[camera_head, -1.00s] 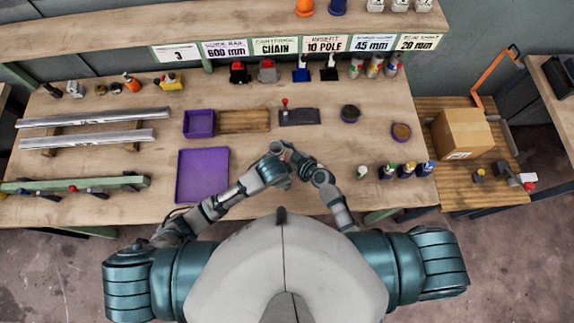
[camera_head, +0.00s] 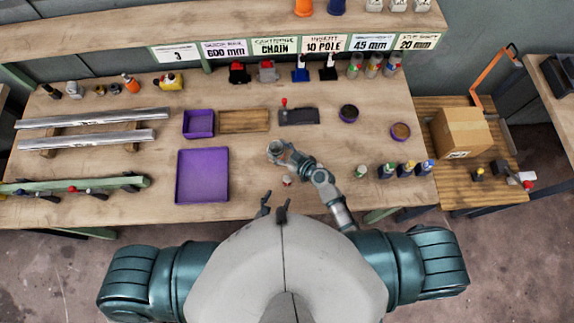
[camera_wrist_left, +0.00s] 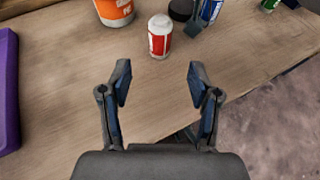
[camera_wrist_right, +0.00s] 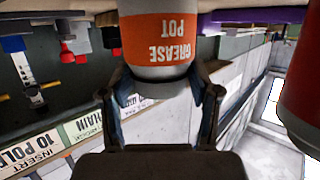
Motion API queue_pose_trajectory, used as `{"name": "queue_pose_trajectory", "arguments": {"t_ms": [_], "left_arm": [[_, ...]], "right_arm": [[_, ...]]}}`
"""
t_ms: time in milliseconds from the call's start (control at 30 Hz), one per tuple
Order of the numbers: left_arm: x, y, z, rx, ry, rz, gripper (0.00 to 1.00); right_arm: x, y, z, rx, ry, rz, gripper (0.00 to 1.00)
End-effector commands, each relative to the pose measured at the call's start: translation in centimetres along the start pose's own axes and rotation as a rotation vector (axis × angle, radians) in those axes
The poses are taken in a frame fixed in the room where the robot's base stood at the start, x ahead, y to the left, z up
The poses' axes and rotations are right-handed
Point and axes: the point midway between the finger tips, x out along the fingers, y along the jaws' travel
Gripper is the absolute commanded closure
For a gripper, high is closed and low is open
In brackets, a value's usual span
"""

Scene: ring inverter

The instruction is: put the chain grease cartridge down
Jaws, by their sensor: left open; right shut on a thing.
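A small red and white cartridge (camera_head: 286,181) stands on the bench near its front edge. It also shows upright in the left wrist view (camera_wrist_left: 160,36), ahead of my left gripper (camera_wrist_left: 160,85), which is open with nothing between its fingers. In the head view the left gripper (camera_head: 274,206) is at the bench's front edge, apart from the cartridge. My right gripper (camera_wrist_right: 160,95) is shut on an orange and white grease pot (camera_wrist_right: 160,45). In the head view that pot (camera_head: 276,149) is beyond the cartridge. A red thing (camera_wrist_right: 305,90) fills the right wrist view's right edge.
A purple tray (camera_head: 202,198) lies left of the cartridge. Several small bottles (camera_head: 405,170) stand to the right. A purple bin (camera_head: 198,124), a wooden board (camera_head: 243,121) and a dark fixture (camera_head: 298,117) lie behind. The bench between tray and cartridge is clear.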

Motion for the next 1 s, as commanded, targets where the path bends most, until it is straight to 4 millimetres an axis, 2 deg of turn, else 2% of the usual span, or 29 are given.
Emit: {"name": "queue_pose_trajectory", "arguments": {"t_ms": [100,367,600,733,933,967,1000], "left_arm": [[2.5,0.0,0.1,-0.003,-0.003,0.001,0.38],[5.0,0.0,0.1,-0.007,-0.001,0.002,0.38],[8.7,0.0,0.4,-0.007,-0.001,0.004,0.38],[9.6,0.0,0.3,-0.007,0.000,0.003,0.38],[9.7,0.0,0.3,-0.007,0.000,0.002,0.38],[9.7,0.0,0.3,-0.007,0.000,0.002,0.43],[9.7,0.0,0.3,-0.007,0.000,0.002,0.53]], "right_arm": [[0.0,-0.3,0.5,0.003,-0.010,-0.007,0.77],[0.0,-0.3,0.5,0.003,-0.010,-0.006,0.77],[0.0,-0.2,0.5,0.003,-0.010,-0.006,0.77],[0.0,-0.2,0.5,0.003,-0.010,-0.006,0.77],[-0.1,-0.2,0.5,0.002,-0.010,-0.005,0.77],[-0.1,-0.2,0.5,0.002,-0.010,-0.005,0.77],[-0.1,-0.2,0.5,0.002,-0.010,-0.005,0.77]]}}
